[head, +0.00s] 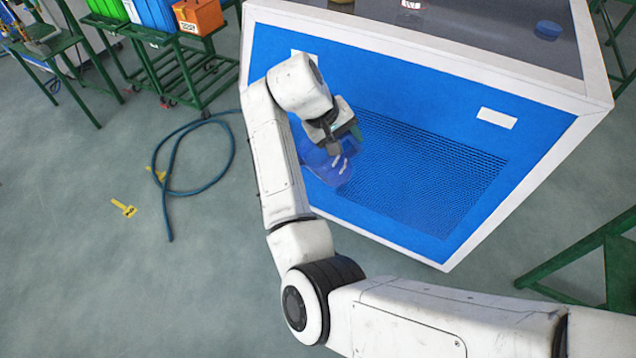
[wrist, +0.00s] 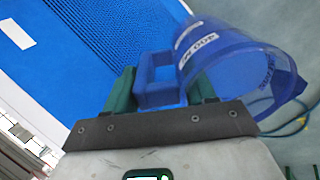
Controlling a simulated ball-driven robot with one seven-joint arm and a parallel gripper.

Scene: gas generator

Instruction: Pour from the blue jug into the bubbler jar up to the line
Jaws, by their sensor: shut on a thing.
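My gripper (head: 338,135) is in front of the blue face of the cabinet, below its top edge. In the wrist view my gripper (wrist: 162,88) has its green fingers shut on the handle of the blue jug (wrist: 235,65). The jug is translucent blue with white labels; it also shows in the head view (head: 328,165), partly hidden by my gripper. I cannot tell how much liquid it holds. A clear glass vessel (head: 411,12) with a reddish label stands on the cabinet top, cut off by the picture edge. I cannot tell if it is the bubbler jar.
The white-edged cabinet (head: 430,38) has a dark top. A blue round object (head: 547,29) sits on its right part. A green cart (head: 185,65) with coloured containers stands at back left. A blue hose (head: 172,190) lies on the open floor at left.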

